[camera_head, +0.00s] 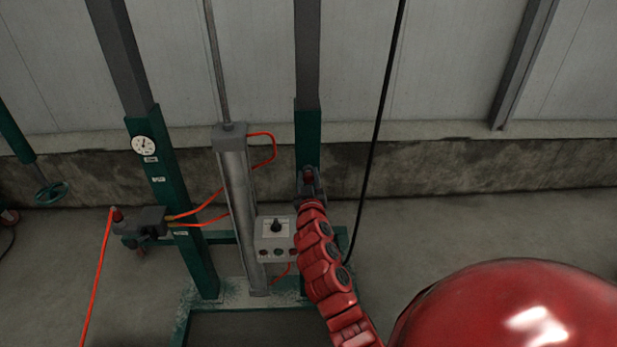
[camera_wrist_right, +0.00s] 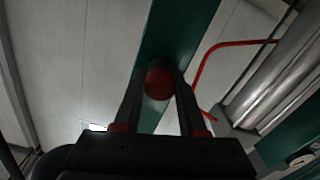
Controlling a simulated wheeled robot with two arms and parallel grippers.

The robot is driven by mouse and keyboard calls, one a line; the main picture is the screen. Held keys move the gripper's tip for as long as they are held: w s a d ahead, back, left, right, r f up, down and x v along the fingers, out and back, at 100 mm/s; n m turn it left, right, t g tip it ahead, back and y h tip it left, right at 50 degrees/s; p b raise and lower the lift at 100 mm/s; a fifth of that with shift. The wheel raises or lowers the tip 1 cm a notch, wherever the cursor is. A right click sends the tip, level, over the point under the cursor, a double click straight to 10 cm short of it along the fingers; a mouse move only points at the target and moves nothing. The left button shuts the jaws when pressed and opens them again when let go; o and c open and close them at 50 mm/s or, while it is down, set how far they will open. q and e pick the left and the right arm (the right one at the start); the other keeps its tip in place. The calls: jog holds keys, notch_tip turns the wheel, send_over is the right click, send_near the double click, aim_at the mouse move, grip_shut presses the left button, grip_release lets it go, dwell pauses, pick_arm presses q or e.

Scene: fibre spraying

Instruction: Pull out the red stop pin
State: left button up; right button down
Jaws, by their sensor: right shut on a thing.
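The red stop pin (camera_wrist_right: 159,82) shows its round red head in the right wrist view, in front of a green post (camera_wrist_right: 178,35). My right gripper (camera_wrist_right: 158,90) has its two fingers on either side of the pin head and is shut on it. In the head view my right gripper (camera_head: 309,180) is at the right green post (camera_head: 308,135), and a bit of red shows between its fingers. Whether the pin sits in the post or is clear of it cannot be told. My left gripper is not in view.
A metal cylinder (camera_head: 236,200) with red hoses stands left of my right arm. A control box (camera_head: 275,240) with a knob and buttons sits low beside it. A black cable (camera_head: 378,130) hangs just right of the arm. A gauge (camera_head: 143,145) is on the left post.

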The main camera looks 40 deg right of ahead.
aim_at(309, 181)
jog(key=shift+s+a+f, duration=0.2)
jog(key=shift+s+a, duration=0.05)
jog(key=shift+s, duration=0.15)
jog(key=b+v, duration=0.1)
jog(key=v, duration=0.3)
jog(key=shift+w, duration=0.1)
jog(key=shift+c, duration=2.3)
grip_release()
jog(key=shift+r, duration=0.15)
